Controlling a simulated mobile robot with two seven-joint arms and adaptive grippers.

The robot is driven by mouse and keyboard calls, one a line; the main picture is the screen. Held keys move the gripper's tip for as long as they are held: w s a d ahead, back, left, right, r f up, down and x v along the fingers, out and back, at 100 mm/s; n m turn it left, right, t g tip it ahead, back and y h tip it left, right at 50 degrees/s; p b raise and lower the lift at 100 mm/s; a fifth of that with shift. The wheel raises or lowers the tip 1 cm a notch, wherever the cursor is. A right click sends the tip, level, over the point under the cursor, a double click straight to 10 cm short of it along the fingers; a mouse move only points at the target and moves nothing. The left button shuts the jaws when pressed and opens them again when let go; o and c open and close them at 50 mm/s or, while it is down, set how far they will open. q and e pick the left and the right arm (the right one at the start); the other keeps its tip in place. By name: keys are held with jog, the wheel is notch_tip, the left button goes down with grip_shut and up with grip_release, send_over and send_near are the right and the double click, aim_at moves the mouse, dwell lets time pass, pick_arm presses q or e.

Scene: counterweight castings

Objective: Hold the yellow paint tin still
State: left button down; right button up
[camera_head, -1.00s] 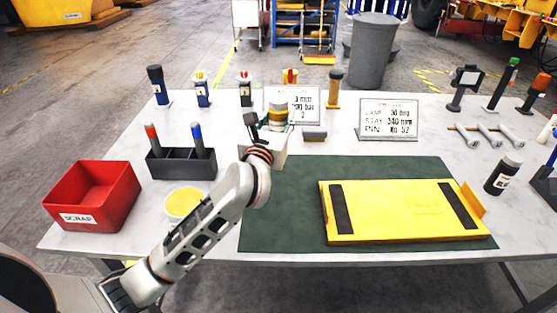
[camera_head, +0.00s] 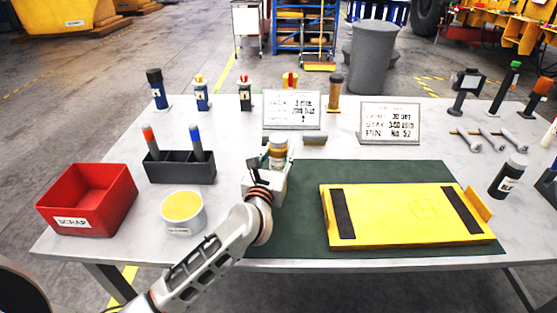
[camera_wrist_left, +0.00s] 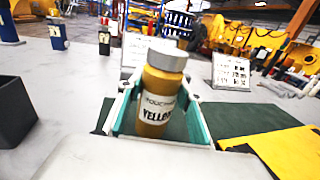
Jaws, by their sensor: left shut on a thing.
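The yellow paint tin (camera_head: 278,149) is a small yellow cylinder with a grey cap. In the left wrist view the tin (camera_wrist_left: 161,92) stands upright between the fingers, and its label reads TOUCH and YELLOW. My left gripper (camera_head: 274,166) is shut on it, a finger on each side. The gripper's body hides the tin's lower end, so I cannot tell whether it touches the table. My right gripper is not in view.
The green mat (camera_head: 290,235) bears a yellow plate (camera_head: 400,212) to the right. A white tub (camera_head: 183,225) with yellow contents, a red scrap bin (camera_head: 105,205) and a dark pen holder (camera_head: 180,170) are left. Two signs (camera_head: 390,124) (camera_head: 292,110) stand behind.

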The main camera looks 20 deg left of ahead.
pick_arm(q)
jog(key=shift+f, duration=0.9)
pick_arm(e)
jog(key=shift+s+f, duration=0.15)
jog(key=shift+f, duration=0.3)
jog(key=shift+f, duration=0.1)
pick_arm(q)
jog(key=shift+f+b, duration=0.15)
jog(key=shift+b, duration=0.15)
jog(key=c, duration=1.4)
grip_release()
